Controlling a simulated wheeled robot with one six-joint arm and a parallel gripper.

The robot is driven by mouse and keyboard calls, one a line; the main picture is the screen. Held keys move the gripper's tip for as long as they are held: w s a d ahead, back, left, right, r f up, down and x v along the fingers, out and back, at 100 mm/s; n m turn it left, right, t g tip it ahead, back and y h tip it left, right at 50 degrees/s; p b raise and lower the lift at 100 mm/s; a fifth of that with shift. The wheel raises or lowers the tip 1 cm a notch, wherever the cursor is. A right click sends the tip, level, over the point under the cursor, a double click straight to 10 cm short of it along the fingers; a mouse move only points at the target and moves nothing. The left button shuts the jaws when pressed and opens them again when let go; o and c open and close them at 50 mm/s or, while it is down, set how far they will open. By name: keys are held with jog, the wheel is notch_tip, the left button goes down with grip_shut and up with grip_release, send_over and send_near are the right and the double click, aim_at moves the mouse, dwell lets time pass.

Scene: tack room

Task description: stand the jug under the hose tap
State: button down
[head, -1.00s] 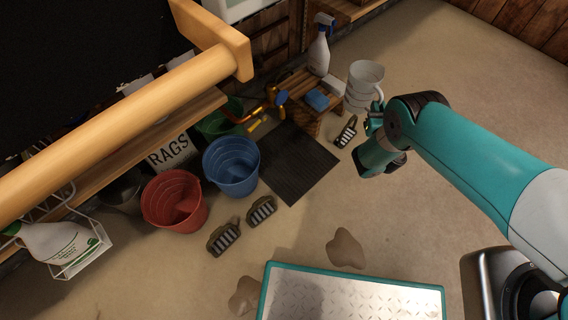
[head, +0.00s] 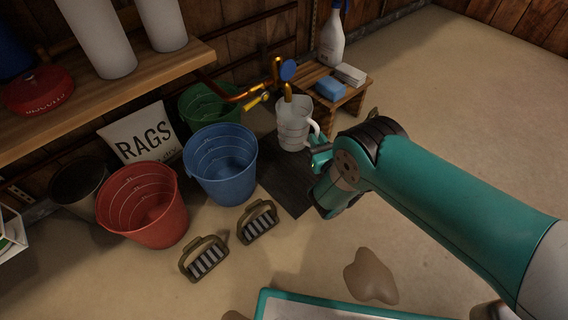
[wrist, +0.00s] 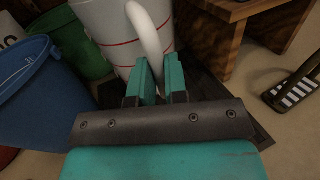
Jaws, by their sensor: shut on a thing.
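The white jug (head: 293,124) is upright at the dark mat (head: 284,189), under or very near the brass hose tap (head: 287,92). The tap's blue handle (head: 288,70) is above it. My gripper (head: 318,150) is at the jug's right side, shut on its handle. In the wrist view the teal fingers (wrist: 158,80) close on the white handle (wrist: 149,40), and the jug's body (wrist: 106,28) with red lines is just beyond. I cannot tell whether the jug's base touches the mat.
A blue bucket (head: 221,165), a red bucket (head: 146,205) and a green bucket (head: 207,106) stand left of the jug. A wooden stool (head: 342,101) with a blue sponge (head: 330,88) is close on the right. Floor at right is clear.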

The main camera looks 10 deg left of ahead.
jog(key=shift+w+a+r+h+b, duration=0.15)
jog(key=shift+w+a+r+b, duration=0.15)
jog(key=shift+a+b, duration=0.3)
jog(key=shift+w+a+r+h+b, duration=0.15)
jog(key=shift+a+r+b, duration=0.2)
jog(key=shift+a+b, duration=0.25)
notch_tip(320, 180, down, 10)
jog(key=b, duration=0.7)
jog(key=shift+r+b, duration=0.15)
jog(key=shift+b, duration=0.2)
jog(key=shift+r, duration=0.15)
jog(key=c, duration=1.1)
grip_release()
jog(key=shift+c, duration=0.2)
